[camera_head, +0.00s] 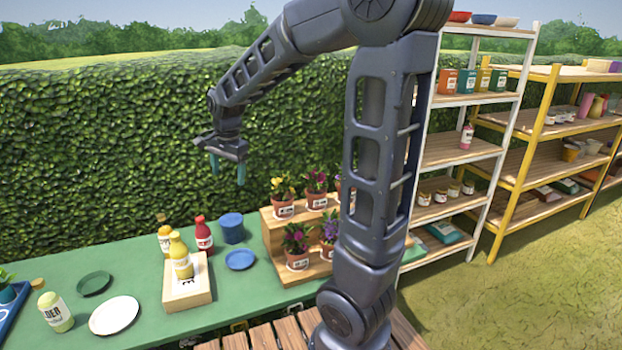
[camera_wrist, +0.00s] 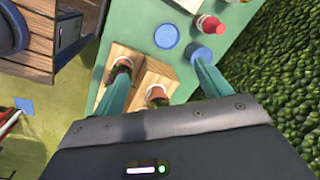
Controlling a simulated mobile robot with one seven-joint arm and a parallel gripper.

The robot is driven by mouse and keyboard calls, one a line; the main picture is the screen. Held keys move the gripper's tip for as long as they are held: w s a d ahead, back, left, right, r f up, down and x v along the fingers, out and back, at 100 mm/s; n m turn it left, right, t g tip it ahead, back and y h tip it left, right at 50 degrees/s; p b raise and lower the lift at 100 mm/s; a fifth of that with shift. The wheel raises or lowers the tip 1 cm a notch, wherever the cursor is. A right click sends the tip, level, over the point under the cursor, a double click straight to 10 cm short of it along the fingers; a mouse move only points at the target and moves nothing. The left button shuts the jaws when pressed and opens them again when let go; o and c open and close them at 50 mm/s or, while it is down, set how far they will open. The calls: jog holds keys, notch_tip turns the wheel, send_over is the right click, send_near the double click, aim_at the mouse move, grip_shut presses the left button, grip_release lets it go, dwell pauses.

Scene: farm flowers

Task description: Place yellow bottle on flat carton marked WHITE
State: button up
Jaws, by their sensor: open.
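A yellow bottle (camera_head: 181,257) stands upright on top of a flat tan carton (camera_head: 188,297) on the green table in the head view. The carton's marking is partly covered by the bottle; I cannot read it in full. Another yellow bottle (camera_head: 164,240) with an orange tint stands just behind, close to the carton. My gripper (camera_head: 227,168) is high above the table's back, right of the bottles and apart from them. Its fingers are spread with nothing between them, as the wrist view (camera_wrist: 160,62) also shows.
A red bottle (camera_head: 203,235), blue cup (camera_head: 231,228) and blue plate (camera_head: 240,260) stand right of the carton. Potted flowers fill a wooden stepped stand (camera_head: 272,233). A white plate (camera_head: 114,316), dark green plate (camera_head: 94,284) and pale green bottle (camera_head: 55,312) are left. A hedge rises behind.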

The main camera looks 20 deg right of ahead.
jog(key=s+d+r+n+t+h, duration=0.1)
jog(key=s+d+r+n+t, duration=0.2)
jog(key=s+d+n, duration=0.6)
jog(key=s+d, duration=0.9)
jog(key=s, duration=0.2)
jog(key=shift+r+n, duration=0.25)
jog(key=shift+n, duration=0.15)
